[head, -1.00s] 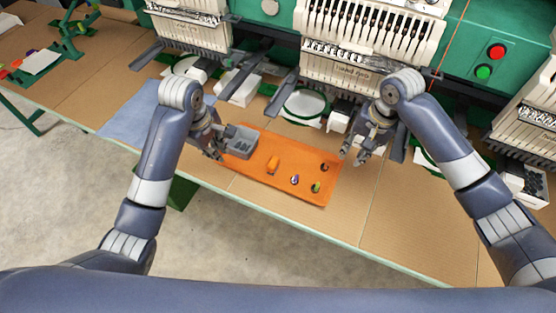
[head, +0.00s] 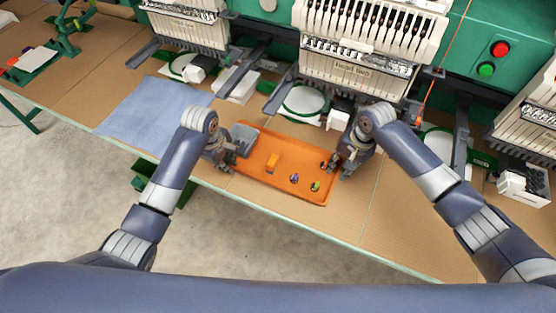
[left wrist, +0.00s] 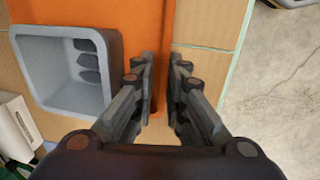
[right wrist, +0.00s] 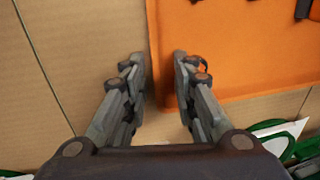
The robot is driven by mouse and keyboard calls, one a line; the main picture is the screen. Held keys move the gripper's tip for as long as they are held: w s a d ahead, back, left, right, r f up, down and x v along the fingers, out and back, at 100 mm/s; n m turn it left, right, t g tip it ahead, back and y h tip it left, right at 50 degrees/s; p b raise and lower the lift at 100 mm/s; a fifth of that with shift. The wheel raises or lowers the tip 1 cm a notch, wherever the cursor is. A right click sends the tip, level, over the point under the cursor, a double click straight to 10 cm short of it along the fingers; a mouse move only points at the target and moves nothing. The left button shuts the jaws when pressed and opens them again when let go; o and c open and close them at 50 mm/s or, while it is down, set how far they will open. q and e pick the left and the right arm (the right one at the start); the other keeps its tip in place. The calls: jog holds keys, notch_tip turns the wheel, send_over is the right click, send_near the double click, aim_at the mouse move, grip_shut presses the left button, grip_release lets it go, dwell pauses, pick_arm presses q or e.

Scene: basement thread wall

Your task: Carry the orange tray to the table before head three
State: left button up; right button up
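The orange tray (head: 300,165) lies on the table in front of the middle machine head (head: 350,68), whose label seems to read "head two". A grey bin (head: 243,139) sits in the tray's left end, and several small spools lie in it, one orange (head: 272,162). My left gripper (head: 229,160) is at the tray's left end, open; in the left wrist view the tray's edge (left wrist: 168,30) runs between its fingers. My right gripper (head: 336,166) is at the right end, also open, its fingers on either side of the tray's edge (right wrist: 153,30).
A blue-grey cloth (head: 150,115) lies on the table to the left. Another machine head (head: 530,120) stands at the right, its label unreadable. The table (head: 410,220) right of the tray is bare. Green hoops (head: 300,102) and dark arms jut out behind the tray.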

jog(key=shift+s+r, duration=0.1)
pick_arm(q)
grip_shut()
pick_arm(e)
jog(key=c, duration=0.4)
grip_shut()
pick_arm(q)
jog(key=shift+r, duration=0.1)
